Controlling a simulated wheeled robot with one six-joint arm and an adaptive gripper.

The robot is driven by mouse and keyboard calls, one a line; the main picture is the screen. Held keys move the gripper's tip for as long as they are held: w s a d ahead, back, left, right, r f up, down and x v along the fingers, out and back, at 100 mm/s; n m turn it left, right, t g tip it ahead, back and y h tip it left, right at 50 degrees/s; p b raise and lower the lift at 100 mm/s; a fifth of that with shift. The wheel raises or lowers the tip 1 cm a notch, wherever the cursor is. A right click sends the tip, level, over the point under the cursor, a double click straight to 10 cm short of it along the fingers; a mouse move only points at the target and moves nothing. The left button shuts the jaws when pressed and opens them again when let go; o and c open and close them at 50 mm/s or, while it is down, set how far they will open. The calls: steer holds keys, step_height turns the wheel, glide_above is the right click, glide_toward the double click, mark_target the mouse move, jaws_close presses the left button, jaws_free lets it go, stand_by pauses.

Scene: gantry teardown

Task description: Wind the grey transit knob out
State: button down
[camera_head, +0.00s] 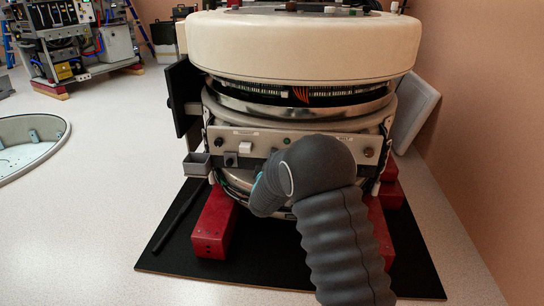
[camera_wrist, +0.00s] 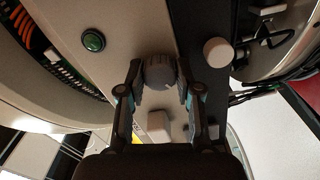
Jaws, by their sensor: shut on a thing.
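The grey transit knob (camera_wrist: 160,72) is a ribbed round knob on the beige panel in the wrist view. My gripper (camera_wrist: 159,78) has one finger on each side of it and is shut on it. The knob still sits at the panel face; I cannot tell how far its thread is out. In the head view my gripper and the knob are hidden behind my own grey arm, which reaches to the front panel (camera_head: 235,133) of the gantry.
A green button (camera_wrist: 93,41), a round pale knob (camera_wrist: 217,52) and a pale square block (camera_wrist: 157,125) are near the fingers. Red blocks (camera_head: 214,222) support the gantry on a black mat (camera_head: 265,270). A small grey bin (camera_head: 196,164) hangs at the panel's left. Open floor lies left.

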steer(key=n+p, duration=0.4)
steer(key=n, duration=0.8)
steer(key=shift+p, duration=0.3)
stand_by(0.3)
steer(key=c, duration=0.8)
jaws_free()
steer(key=shift+a, duration=0.1)
steer(key=s, duration=1.2)
steer(key=shift+a, duration=0.15)
